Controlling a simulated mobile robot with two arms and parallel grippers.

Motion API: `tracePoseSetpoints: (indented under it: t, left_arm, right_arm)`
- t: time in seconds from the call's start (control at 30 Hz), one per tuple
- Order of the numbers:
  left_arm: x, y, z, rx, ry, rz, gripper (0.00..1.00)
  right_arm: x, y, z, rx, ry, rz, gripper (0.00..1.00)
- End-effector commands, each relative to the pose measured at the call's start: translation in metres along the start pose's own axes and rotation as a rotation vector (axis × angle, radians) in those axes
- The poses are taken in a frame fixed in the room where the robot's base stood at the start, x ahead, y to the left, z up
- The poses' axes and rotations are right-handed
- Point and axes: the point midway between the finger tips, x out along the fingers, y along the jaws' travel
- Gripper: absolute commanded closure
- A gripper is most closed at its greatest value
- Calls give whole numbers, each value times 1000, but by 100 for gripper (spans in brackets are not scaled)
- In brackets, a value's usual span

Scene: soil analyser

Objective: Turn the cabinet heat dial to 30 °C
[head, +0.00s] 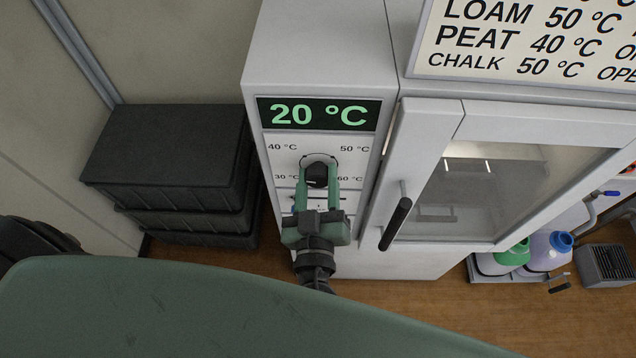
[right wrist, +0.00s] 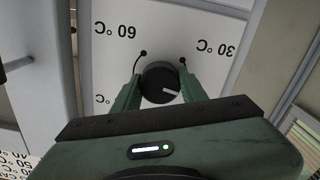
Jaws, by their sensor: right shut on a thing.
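The black heat dial (head: 317,174) is on the white cabinet's front panel, below a green display (head: 319,114) that reads 20 °C. Labels for 30, 40, 50 and 60 °C stand around it. My right gripper (head: 316,182) is shut on the dial, one finger on each side. The right wrist view shows the dial (right wrist: 159,83) upside down between the green fingers (right wrist: 157,90), with a pale pointer mark toward the right there. My left gripper is not in view.
The cabinet's glass door (head: 500,185) with its black handle (head: 396,224) is right of the dial, close to my gripper. Black stacked crates (head: 165,150) stand at left. Bottles (head: 548,250) are on the floor at right. A sign (head: 535,40) is above.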

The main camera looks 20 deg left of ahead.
Motion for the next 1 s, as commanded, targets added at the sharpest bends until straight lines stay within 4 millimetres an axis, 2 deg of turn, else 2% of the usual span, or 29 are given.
tracePoseSetpoints:
  t: [0.1,0.4,0.7,1.0]
  left_arm:
    - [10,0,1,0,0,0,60]
    - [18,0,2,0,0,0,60]
    - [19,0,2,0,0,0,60]
    - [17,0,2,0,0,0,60]
  right_arm:
    - [0,-1,3,-109,-1,-1,98]
    - [0,-1,1,-396,-1,0,98]
    - [0,-1,1,-670,-3,-1,98]
    - [0,0,1,-874,-3,-1,98]
